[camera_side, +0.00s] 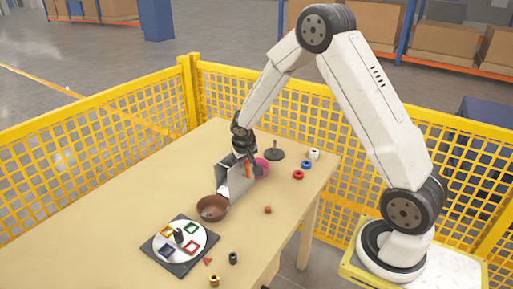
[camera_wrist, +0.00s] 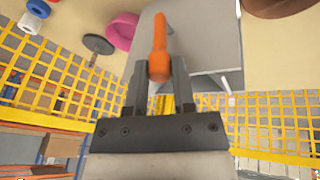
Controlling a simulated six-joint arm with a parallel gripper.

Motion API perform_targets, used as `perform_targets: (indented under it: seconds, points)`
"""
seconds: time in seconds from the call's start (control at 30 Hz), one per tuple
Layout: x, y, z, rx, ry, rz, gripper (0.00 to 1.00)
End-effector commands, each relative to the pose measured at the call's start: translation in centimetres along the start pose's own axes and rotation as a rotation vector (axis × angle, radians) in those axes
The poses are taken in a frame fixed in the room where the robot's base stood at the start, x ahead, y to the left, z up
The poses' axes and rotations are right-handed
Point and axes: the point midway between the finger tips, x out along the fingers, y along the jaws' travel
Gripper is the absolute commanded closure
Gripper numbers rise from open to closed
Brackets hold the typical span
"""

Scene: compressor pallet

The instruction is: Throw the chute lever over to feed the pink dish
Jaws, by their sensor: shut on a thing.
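The grey chute (camera_side: 238,182) stands on the table between the pink dish (camera_side: 263,167) and the brown dish (camera_side: 211,208). The orange chute lever (camera_side: 247,171) is at its upper part. My gripper (camera_side: 244,158) is over the chute, shut on the lever. In the wrist view the lever (camera_wrist: 159,45) lies between the fingertips (camera_wrist: 160,75), against the grey chute (camera_wrist: 205,40). The pink dish (camera_wrist: 122,31) is at upper left there and the brown dish (camera_wrist: 278,6) at upper right. In the side view the pink dish is partly hidden behind the chute. Which way the lever leans is hard to tell.
A dark round stand (camera_side: 274,153) with a post is behind the pink dish. White (camera_side: 314,154), blue (camera_side: 307,164) and red (camera_side: 298,174) rings lie to its right. A dark plate (camera_side: 172,263) with a white disc and coloured frames is in front. Yellow mesh fencing (camera_side: 100,135) borders the table.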

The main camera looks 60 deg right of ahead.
Motion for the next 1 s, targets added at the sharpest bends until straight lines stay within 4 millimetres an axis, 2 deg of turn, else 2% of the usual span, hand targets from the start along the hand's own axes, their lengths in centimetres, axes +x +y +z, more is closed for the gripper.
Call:
perform_targets:
  seconds: [1.0]
  points:
    - [0.0,-2.2,1.1,-0.058,0.139,0.269,1.00]
